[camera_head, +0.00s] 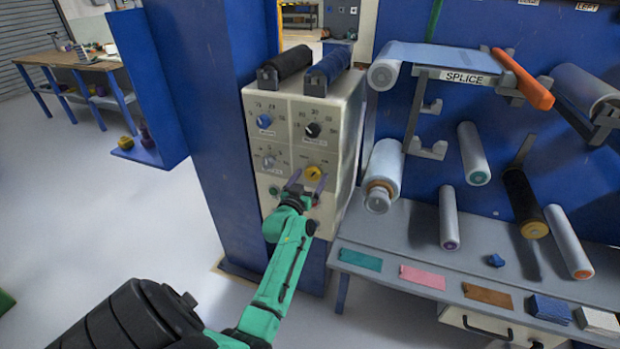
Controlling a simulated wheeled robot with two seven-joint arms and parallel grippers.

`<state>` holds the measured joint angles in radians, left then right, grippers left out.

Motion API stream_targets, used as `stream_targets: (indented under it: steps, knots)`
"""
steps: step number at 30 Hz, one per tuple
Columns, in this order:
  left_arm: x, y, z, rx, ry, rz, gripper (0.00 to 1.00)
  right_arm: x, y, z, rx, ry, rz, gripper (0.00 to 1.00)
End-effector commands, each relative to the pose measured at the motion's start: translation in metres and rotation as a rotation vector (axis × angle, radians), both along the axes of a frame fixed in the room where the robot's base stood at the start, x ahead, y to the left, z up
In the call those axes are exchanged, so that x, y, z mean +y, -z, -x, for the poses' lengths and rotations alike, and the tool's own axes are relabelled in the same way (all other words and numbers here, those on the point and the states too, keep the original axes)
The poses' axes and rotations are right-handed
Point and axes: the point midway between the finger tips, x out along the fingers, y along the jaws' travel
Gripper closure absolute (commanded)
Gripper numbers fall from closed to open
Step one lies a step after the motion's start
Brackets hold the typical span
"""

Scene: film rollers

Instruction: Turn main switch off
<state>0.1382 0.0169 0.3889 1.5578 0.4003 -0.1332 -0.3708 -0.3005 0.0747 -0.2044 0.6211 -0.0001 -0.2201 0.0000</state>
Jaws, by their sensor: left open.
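A cream control box (338,115) is fixed by the blue column, with several knobs on its front. A yellow knob (315,172) is at the lower right, a grey knob (268,161) at the lower left, a blue knob (264,121) at the upper left and a black knob (312,130) at the upper right. The labels are too small to read, so I cannot tell which is the main switch. My left gripper (306,182) is open at the front of the box, its two fingers just below the yellow knob; I cannot tell whether they touch it. My right gripper is not in view.
Two dark rollers (288,62) lie on top of the box. To the right, a blue panel holds film rolls (385,170) and a splice shelf (462,77) above a grey bench (440,225) with coloured samples. A blue column (215,120) stands left of the box.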

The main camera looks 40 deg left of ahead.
Motion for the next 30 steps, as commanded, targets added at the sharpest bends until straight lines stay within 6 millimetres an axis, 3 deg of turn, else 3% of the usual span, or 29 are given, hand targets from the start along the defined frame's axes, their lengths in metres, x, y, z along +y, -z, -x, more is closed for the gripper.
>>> stream_targets:
  steps: [3, 4, 10, 20, 30]
  knots:
    - [0.0001, 0.0001, 0.0004, 0.0, 0.0, -0.001, 0.06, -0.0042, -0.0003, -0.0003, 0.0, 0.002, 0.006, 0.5]
    - [0.0001, 0.0001, 0.0004, 0.0, 0.0, -0.001, 0.14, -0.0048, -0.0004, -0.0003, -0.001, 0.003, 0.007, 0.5]
    - [0.0001, 0.0002, 0.0007, 0.0, 0.0, -0.001, 0.91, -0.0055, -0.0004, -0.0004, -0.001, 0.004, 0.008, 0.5]
    - [0.0001, -0.0001, 0.0009, -0.01, 0.0, 0.031, 0.92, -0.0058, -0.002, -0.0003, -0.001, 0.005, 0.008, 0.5]
    - [0.0007, -0.0007, 0.0009, -0.075, -0.001, 0.218, 0.92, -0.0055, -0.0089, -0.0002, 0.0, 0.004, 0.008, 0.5]
